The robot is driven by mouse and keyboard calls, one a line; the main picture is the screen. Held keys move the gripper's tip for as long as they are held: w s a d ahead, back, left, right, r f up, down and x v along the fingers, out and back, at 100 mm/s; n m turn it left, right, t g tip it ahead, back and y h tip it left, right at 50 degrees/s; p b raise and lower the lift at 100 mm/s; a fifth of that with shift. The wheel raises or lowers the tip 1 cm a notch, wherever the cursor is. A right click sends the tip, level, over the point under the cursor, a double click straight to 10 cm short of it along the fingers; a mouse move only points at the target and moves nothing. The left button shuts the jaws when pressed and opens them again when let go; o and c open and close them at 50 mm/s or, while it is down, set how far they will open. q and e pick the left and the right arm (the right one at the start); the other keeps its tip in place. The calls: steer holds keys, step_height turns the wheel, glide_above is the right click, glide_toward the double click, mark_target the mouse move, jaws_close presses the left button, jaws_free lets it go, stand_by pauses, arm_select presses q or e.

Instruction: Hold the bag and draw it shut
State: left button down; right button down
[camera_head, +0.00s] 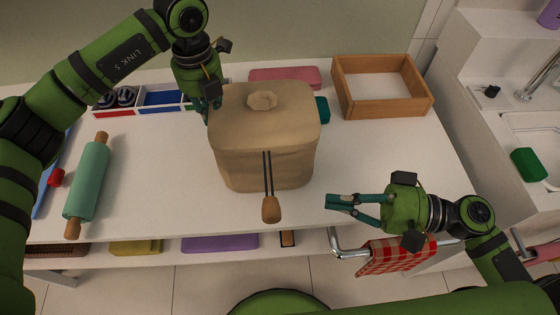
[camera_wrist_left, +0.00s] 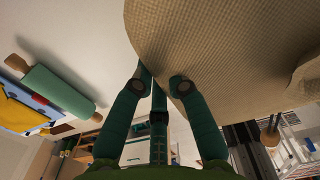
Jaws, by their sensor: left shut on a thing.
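A tan cloth bag (camera_head: 265,150) stands upright in the middle of the white table. Its top has a small gathered opening (camera_head: 262,100). Two dark cords (camera_head: 268,172) run down its front to a wooden toggle (camera_head: 271,209). My left gripper (camera_head: 207,108) is shut on the bag's left rear upper side; the left wrist view shows its fingertips (camera_wrist_left: 160,85) at the bag's woven cloth (camera_wrist_left: 225,50). My right gripper (camera_head: 329,203) is right of the toggle, apart from it and holding nothing I can see.
A wooden tray (camera_head: 340,90) stands behind right. A pink block (camera_head: 285,76) and a teal thing (camera_head: 322,109) lie behind the bag. A divided organiser (camera_head: 125,108) and rolling pin (camera_head: 88,180) are left. A checked towel (camera_head: 398,255) hangs at the front right.

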stand_by(0.4)
arm_select(q)
steer(key=c, duration=0.7)
jaws_free()
steer(key=shift+r, duration=0.1)
steer(key=shift+r+p, duration=2.6)
steer(key=shift+r, duration=1.85)
